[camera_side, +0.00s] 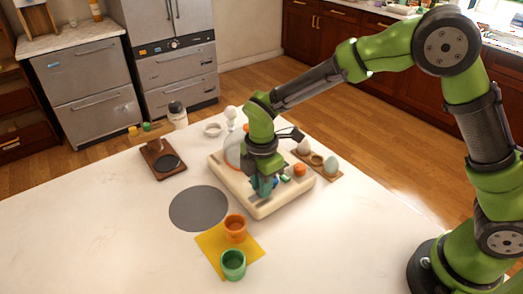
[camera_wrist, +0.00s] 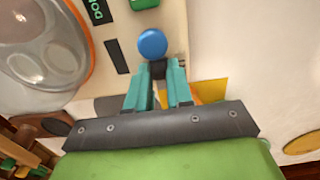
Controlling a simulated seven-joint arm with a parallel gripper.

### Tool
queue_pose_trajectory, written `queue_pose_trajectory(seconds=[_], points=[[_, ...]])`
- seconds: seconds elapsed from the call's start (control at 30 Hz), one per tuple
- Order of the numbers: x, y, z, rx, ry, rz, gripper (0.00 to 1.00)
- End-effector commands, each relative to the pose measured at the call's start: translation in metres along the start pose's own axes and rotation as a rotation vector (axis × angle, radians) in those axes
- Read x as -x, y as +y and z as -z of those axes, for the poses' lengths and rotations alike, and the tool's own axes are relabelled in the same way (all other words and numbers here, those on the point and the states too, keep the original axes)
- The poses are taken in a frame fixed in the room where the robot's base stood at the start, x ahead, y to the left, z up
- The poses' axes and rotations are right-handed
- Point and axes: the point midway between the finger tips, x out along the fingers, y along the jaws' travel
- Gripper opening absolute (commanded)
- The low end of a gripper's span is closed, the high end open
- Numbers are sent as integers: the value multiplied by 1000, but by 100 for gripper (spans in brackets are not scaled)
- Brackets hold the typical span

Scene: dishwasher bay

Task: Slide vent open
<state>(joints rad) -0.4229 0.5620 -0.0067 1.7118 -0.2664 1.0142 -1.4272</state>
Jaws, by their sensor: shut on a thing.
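The cream dishwasher panel (camera_side: 272,206) lies on the white table, under my gripper (camera_side: 264,188). In the wrist view, the teal fingers of my gripper (camera_wrist: 158,70) are closed around a small dark tab (camera_wrist: 158,68), which I take to be the vent slider. A round blue knob (camera_wrist: 152,43) sits just beyond the fingertips. A dark slot (camera_wrist: 117,57) lies to the left of the knob, near a dark label with green letters (camera_wrist: 97,10). The fingers hide part of the tab and its track, so I cannot tell how far the vent is open.
A clear dome with an orange rim (camera_wrist: 48,45) stands close on the left in the wrist view. A green part (camera_wrist: 145,4) is beyond the knob. An orange cup (camera_side: 235,228) and green cup (camera_side: 233,264) stand on a yellow mat (camera_side: 213,242). A grey disc (camera_side: 198,208) lies left.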

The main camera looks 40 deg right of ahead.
Motion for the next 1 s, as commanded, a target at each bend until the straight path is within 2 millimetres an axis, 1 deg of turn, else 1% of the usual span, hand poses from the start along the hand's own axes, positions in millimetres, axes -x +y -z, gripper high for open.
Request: queue_pose_trajectory(seconds=[0.27, 0.37, 0.5, 0.73, 0.77, 0.8, 0.87, 0.9, 0.93, 1.0], points=[[1, 0, 1, 0, 1, -1, 0], [1, 1, 10, 2, 1, -2, 0], [1, 0, 28, 3, 1, -2, 0], [1, 0, 30, 3, 3, -3, 0], [1, 0, 31, 3, 4, -3, 22], [1, 0, 31, 3, 4, -3, 28], [1, 0, 30, 3, 4, -3, 37], [1, 0, 30, 2, 3, -3, 43], [1, 0, 30, 2, 3, -2, 47], [1, 0, 29, 2, 2, -2, 47]])
